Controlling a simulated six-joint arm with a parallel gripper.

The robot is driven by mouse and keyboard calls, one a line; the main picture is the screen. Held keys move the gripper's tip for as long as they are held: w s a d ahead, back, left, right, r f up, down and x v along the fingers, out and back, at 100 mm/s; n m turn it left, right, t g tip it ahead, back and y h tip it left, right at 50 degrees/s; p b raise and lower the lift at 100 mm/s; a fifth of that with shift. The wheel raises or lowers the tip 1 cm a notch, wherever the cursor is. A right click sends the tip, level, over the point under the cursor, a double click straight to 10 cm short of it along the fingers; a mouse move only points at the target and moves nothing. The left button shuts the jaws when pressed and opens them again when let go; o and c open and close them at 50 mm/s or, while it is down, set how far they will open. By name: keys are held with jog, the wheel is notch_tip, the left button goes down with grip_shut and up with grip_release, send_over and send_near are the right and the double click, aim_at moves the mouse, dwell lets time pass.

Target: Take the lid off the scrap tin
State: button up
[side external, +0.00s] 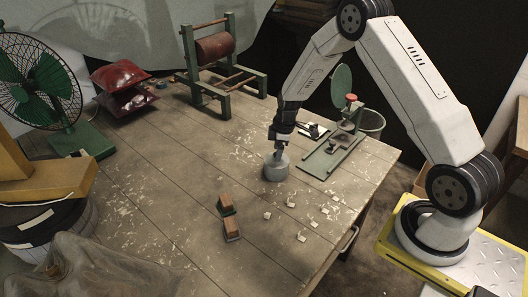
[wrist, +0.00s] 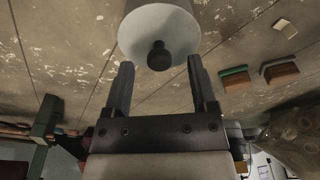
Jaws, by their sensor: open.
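The scrap tin (side external: 276,168) is a small round grey tin standing upright on the wooden table. In the wrist view its pale round lid (wrist: 180,25) is at the top centre, with a black knob (wrist: 158,57) on it. The lid appears to be on the tin. My gripper (side external: 279,150) points down just over the tin in the side view, where it hides the knob. In the wrist view the two fingers of my gripper (wrist: 160,66) are apart, one on each side of the knob. Nothing is held, and I cannot tell whether the fingers are level with the knob.
A green-based tool (side external: 325,160) stands just right of the tin. Two brown blocks (side external: 226,203) and several small pale scraps (side external: 302,237) lie nearer the camera. A green frame with a red roller (side external: 215,47) stands at the back. The table left of the tin is clear.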

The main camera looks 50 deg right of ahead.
jog(key=shift+w+a+f, duration=0.1)
jog(key=shift+f, duration=0.9)
grip_shut()
